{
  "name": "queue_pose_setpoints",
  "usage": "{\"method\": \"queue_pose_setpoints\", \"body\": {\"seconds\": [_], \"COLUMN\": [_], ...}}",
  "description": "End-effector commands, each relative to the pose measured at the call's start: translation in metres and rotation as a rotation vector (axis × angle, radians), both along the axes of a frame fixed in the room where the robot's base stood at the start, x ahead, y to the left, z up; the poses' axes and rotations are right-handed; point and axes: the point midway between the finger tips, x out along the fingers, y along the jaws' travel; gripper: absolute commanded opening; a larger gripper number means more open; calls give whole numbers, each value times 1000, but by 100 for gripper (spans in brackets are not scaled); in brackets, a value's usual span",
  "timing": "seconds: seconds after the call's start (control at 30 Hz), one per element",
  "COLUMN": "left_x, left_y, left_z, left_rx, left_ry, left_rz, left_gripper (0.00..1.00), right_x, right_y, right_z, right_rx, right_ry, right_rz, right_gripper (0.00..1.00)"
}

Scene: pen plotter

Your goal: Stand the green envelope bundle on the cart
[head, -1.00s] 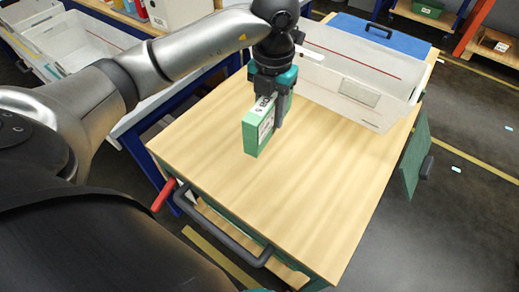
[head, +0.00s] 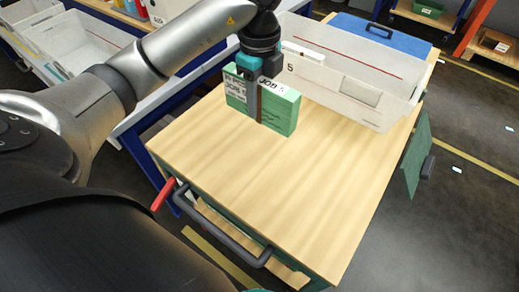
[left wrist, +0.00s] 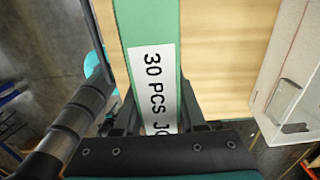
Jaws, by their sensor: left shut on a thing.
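The green envelope bundle (head: 282,112) is a green block with white printed labels, upright over the far left part of the cart's wooden top (head: 270,190). My left gripper (head: 257,100) points down and is shut on the bundle, one finger showing across its near face. In the left wrist view the bundle (left wrist: 147,25) runs up between the fingers of the left gripper (left wrist: 160,110), with a "30 PCS" label showing. The bundle's lower edge looks close to the wood, but I cannot tell whether it touches. My right gripper is not in view.
A white bin (head: 350,75) stands behind the bundle on the cart, with a blue case (head: 370,35) beyond it. The cart's grey handle (head: 220,232) and a red lever (head: 163,195) are at the near left. The front and middle of the wooden top are clear.

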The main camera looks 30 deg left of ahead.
Motion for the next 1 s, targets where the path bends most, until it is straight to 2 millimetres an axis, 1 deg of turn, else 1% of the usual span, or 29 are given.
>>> {"method": "queue_pose_setpoints", "body": {"seconds": [0.03, 0.1, 0.27, 0.4, 0.53, 0.77, 0.9, 1.0], "left_x": [-1, -2, -2, -2, -1, -1, -1, -1], "left_y": [-2, -2, -2, 0, 0, -1, 0, 0], "left_z": [-18, -38, -83, -114, -134, -150, -172, -184], "left_rx": [-5, -5, -4, -1, 0, -1, -1, 0], "left_ry": [6, 6, 7, 6, 3, 2, 4, 2], "left_rz": [-2, -2, -2, -3, -5, -4, -4, -4], "left_gripper": [0, 0, 0, 0, 0, 0, 0, 0], "right_x": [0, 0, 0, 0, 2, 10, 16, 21], "right_y": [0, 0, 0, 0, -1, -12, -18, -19], "right_z": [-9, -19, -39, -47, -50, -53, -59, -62], "right_rx": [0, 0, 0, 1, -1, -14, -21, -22], "right_ry": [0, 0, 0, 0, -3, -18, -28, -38], "right_rz": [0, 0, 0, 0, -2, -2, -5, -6], "right_gripper": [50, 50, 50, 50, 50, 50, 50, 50]}}
